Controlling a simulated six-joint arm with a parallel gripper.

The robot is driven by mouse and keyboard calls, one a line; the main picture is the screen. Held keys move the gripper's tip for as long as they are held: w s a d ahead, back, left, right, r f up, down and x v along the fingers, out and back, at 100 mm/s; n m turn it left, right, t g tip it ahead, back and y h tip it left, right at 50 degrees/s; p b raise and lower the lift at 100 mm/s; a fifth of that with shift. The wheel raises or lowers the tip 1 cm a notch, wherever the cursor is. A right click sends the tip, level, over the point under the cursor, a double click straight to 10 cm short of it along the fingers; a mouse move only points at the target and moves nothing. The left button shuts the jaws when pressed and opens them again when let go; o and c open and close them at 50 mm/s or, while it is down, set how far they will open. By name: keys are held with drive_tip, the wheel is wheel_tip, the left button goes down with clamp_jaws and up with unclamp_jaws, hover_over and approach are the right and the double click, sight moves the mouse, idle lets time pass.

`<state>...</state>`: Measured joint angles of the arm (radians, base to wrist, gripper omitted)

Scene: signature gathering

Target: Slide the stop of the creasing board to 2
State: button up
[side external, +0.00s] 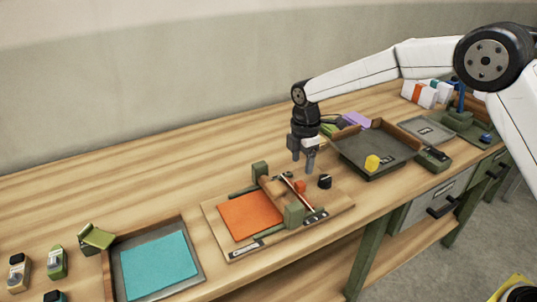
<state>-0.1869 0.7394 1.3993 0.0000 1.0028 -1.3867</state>
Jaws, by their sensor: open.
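The creasing board (227,247) is a light wooden board near the middle of the bench, with an orange sheet (250,215) lying on its left part. A wooden bar with green end blocks (294,214) stands across it. A small orange-red piece (299,187) sits on the board's right part, by a thin reddish rod; I cannot tell whether it is the stop. A black knob (324,181) is at the right. Dark strips with pale marks lie along the front edge, too small to read. My gripper (303,170) points down, open and empty, above the board's back right part.
A tray with a teal sheet (158,266) is at front left, beside small stampers (57,262). The back left of the bench is clear.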

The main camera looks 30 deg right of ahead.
sight(300, 183)
drive_tip(key=shift+f, duration=3.9)
clamp_jaws()
drive_tip(key=shift+a, duration=0.1)
